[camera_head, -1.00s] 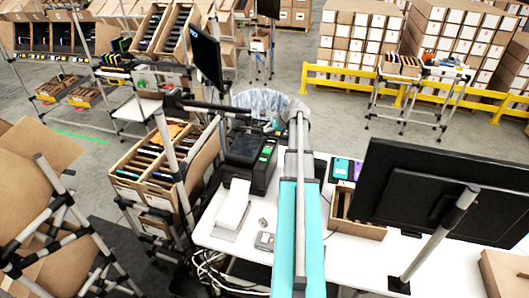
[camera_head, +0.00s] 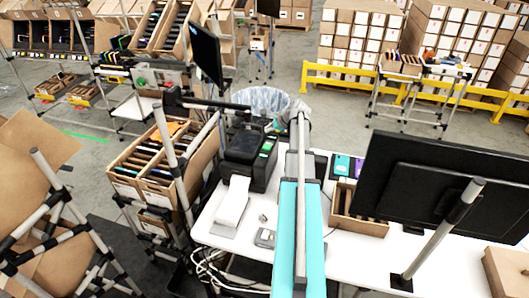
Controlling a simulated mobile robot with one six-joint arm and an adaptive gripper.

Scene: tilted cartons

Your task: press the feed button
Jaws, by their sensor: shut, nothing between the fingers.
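The black label printer (camera_head: 240,165) stands on the white table, left of my arm. The feed button itself is too small to make out. I cannot make out my gripper's fingers, nor whether anything touches the printer.
A white label stack (camera_head: 232,202) lies in front of the printer, with a small grey device (camera_head: 265,238) nearby. A large black monitor (camera_head: 430,190) and an open carton (camera_head: 357,222) stand to the right. A carton rack (camera_head: 160,165) stands close on the left.

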